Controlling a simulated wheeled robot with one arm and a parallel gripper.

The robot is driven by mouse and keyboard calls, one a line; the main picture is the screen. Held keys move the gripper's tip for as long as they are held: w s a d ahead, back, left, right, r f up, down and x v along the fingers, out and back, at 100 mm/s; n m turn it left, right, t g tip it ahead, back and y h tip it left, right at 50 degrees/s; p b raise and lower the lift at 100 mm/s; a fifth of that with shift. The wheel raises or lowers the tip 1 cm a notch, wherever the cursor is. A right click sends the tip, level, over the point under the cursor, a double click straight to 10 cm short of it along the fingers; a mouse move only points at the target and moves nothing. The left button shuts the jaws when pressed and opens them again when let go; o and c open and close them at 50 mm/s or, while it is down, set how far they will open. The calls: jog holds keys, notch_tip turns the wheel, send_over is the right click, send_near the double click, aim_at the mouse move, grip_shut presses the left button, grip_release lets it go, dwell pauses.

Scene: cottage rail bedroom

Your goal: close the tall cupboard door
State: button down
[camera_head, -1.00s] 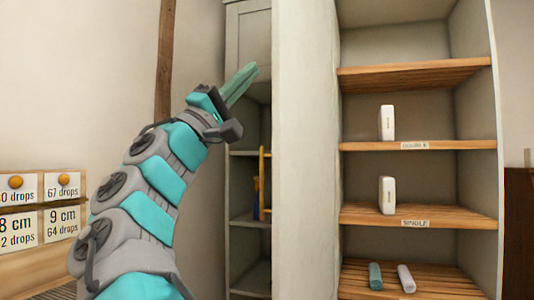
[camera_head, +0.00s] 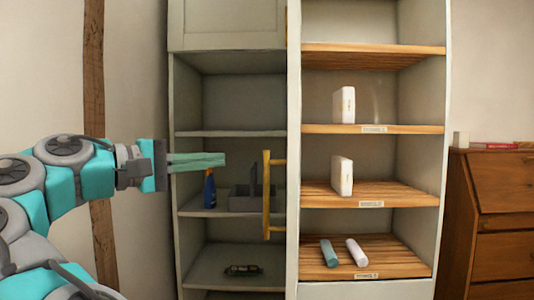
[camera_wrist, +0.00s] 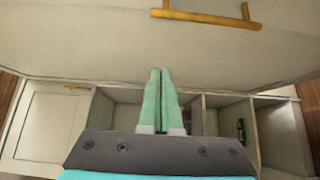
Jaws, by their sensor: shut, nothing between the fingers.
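The tall cupboard (camera_head: 185,105) stands centre-left in the head view with its shelves exposed. The door (camera_head: 293,150) shows as a narrow, nearly edge-on pale panel on its right side. A yellow-brown bar handle (camera_head: 267,195) sticks out left from this panel. In the wrist view the door (camera_wrist: 100,35) is a broad cream panel across the top, with its handle (camera_wrist: 205,18) near the upper edge. My gripper (camera_head: 223,159) is shut and empty, pointing right in front of the shelves, left of the handle. Its green fingertips (camera_wrist: 160,70) overlap the panel's lower edge; contact cannot be told.
A blue bottle (camera_head: 210,188) and grey caddy (camera_head: 243,203) sit on a cupboard shelf, a dark item (camera_head: 243,270) lower. An upper door (camera_head: 225,22) is shut. Open wooden shelves (camera_head: 372,195) with white boxes stand right, then a brown dresser (camera_head: 495,210).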

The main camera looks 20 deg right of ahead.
aim_at(265, 159)
jog(key=s+d+b+x, duration=0.1)
jog(key=b+x, duration=0.5)
jog(key=x, duration=0.6)
jog(key=shift+s+d, duration=0.25)
jog(key=shift+s, duration=0.5)
jog(key=shift+d+b, duration=0.1)
jog(key=shift+b, duration=0.2)
